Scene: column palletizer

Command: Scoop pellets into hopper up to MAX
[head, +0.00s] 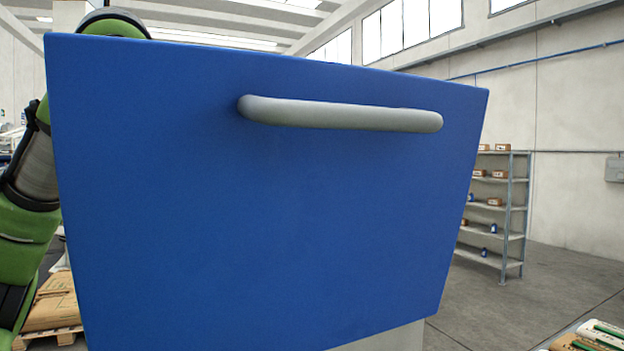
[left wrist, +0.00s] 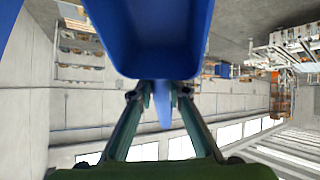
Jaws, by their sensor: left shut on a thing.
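My left gripper (left wrist: 162,92) is shut on the handle of a blue scoop in the left wrist view. The scoop (left wrist: 150,45) extends beyond the fingertips to the top of that view. It looks empty from this side, and I see no pellets. In the head view a large blue panel with a grey bar handle (head: 340,115), probably the hopper lid (head: 250,220), stands close in front and fills most of the picture. It hides my left gripper, the scoop, the hopper opening and any MAX mark. My right gripper is not in view.
A grey shelf rack (head: 507,215) with small boxes stands at the right against the wall. Brown sacks (head: 52,304) lie on a pallet at lower left. Several items lie at the bottom right corner. Bare floor shows between the panel and the rack.

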